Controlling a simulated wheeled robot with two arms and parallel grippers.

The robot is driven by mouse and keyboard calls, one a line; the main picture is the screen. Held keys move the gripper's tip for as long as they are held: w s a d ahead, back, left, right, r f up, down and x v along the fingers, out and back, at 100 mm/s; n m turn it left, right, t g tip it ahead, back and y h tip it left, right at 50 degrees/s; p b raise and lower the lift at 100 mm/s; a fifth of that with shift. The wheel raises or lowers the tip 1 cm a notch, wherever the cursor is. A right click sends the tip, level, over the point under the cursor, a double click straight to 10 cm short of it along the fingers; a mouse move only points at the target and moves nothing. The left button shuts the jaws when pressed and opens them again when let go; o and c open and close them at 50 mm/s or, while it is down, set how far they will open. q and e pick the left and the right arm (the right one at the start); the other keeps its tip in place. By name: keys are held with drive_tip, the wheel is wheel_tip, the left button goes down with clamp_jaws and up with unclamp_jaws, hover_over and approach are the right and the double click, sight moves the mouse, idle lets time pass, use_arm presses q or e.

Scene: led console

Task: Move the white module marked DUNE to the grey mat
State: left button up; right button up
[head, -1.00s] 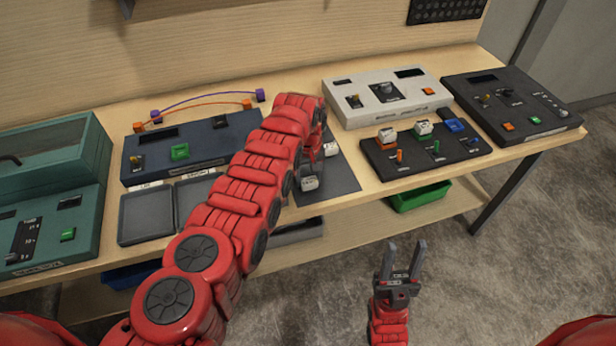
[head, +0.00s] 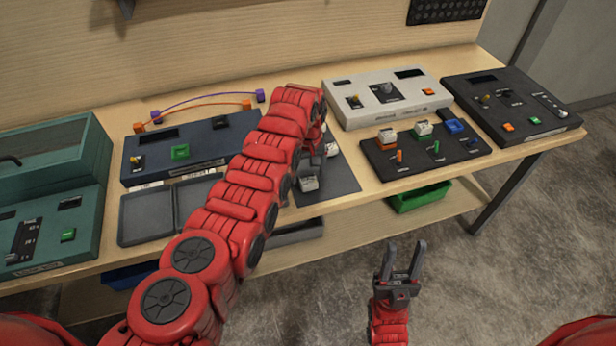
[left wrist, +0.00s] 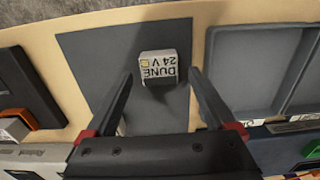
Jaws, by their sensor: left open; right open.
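The white module marked DUNE 24 V (left wrist: 158,66) sits on the grey mat (left wrist: 90,50), close to the mat's near edge. In the head view the module (head: 309,184) shows just below my left gripper (head: 310,166), on the mat (head: 340,181). My left gripper, also in the left wrist view (left wrist: 160,73), is open, its fingertips on either side of the module with a gap to each. My left arm hides part of the mat in the head view. My right gripper (head: 403,262) is open and empty, over the floor in front of the table.
A dark panel with coloured modules (head: 425,150) stands right of the mat. Empty dark trays (head: 147,214) lie left of it. A pale console (head: 385,97) and a blue console (head: 190,148) stand behind. A small white thing (head: 332,149) beside my left gripper is partly hidden.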

sight(308, 178)
use_arm(q)
wheel_tip(308, 178, up, 10)
drive_tip(key=b, duration=0.3)
drive_tip(key=shift+f, duration=0.2)
drive_tip(key=shift+s+d, duration=0.1)
